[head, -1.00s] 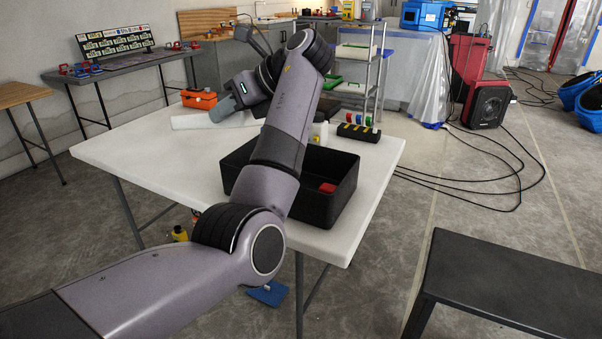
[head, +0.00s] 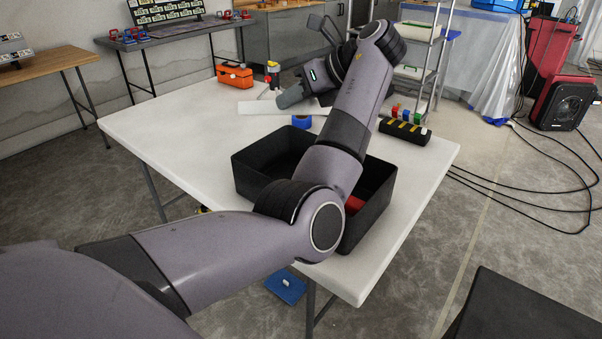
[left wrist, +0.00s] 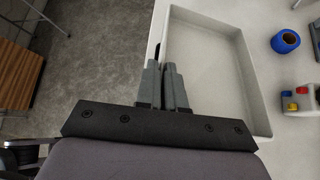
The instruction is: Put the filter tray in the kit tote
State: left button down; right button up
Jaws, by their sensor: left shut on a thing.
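The filter tray, a shallow white tray, shows in the left wrist view (left wrist: 205,75) and as a pale strip beyond the tote in the head view (head: 262,108). My left gripper (left wrist: 167,68) is shut on the tray's near-left wall; the gripper also shows in the head view (head: 285,98). Whether the tray touches the table is unclear. The kit tote is a black open bin (head: 262,180) near the table's front right, partly hidden by my left arm. A red item (head: 354,204) lies inside it. My right gripper is out of view.
On the white table (head: 170,130) are an orange toolbox (head: 235,75), a blue cylinder (head: 301,121) just beyond the tote, and a black-and-yellow block (head: 405,131) with coloured pieces behind it. The table's left part is bare.

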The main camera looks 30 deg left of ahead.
pick_arm(q)
notch_tip(320, 180, down, 15)
jog(key=b, duration=0.1)
jog(key=shift+f+b, duration=0.2)
jog(key=shift+b, duration=0.15)
jog(key=c, duration=1.3)
grip_release()
jog(key=shift+f, duration=0.15)
jog(key=shift+o, duration=0.2)
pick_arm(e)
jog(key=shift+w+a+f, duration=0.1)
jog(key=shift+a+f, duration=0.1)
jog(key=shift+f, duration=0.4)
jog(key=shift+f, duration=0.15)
